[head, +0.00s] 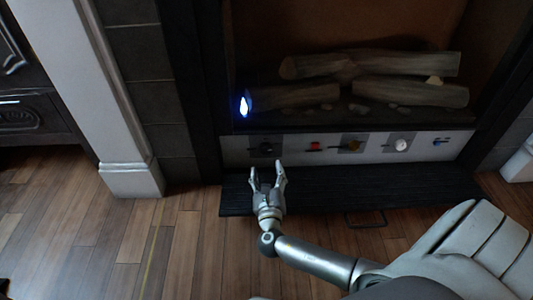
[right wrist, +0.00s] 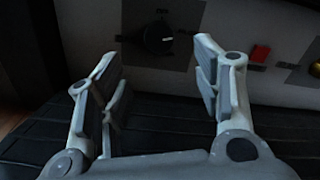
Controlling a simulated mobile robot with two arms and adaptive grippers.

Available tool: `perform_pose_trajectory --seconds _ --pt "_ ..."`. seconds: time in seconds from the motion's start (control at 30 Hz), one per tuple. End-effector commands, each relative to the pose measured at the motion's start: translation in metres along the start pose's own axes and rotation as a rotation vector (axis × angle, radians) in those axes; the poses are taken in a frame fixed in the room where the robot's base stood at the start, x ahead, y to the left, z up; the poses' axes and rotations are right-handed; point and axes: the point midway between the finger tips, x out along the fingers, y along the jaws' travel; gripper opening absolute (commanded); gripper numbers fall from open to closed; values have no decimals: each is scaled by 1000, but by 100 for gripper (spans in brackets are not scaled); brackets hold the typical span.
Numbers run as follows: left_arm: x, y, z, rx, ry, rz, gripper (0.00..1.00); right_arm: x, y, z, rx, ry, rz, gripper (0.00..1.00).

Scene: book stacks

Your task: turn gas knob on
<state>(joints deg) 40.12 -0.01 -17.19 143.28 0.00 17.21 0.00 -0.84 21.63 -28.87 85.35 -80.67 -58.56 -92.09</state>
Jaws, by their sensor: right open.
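The gas knob appears to be the round black knob (head: 266,149) at the left end of the pale control panel under the fireplace. It sits on a dark square plate with small lettering too blurred to read. It also shows in the right wrist view as the black knob (right wrist: 158,38), beyond and between my fingers. My right gripper (head: 267,170) is open and empty, just in front of and below the knob, apart from it. In the right wrist view the fingers (right wrist: 155,58) are spread wide. My left gripper is not in view.
Right of the knob on the panel are a red switch (head: 315,147), a brass knob (head: 352,146), a white knob (head: 401,144) and a blue valve (head: 440,142). A small blue-white flame (head: 244,106) burns beside the logs (head: 368,65). A black ledge (head: 330,190) lies below the panel.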

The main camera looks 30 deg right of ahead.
Motion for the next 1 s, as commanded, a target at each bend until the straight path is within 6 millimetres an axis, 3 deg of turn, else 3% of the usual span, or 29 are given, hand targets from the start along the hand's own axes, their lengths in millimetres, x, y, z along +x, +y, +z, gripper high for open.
perform_pose_trajectory --seconds 0.1,0.43,0.9,1.0 --pt "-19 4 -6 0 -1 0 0 23 2 -5 4 -3 -1 59" --pt "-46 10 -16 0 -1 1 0 73 2 -3 5 -1 -1 59" --pt "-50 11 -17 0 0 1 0 86 1 0 5 1 2 59" --pt "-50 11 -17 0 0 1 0 86 1 0 5 1 2 48"
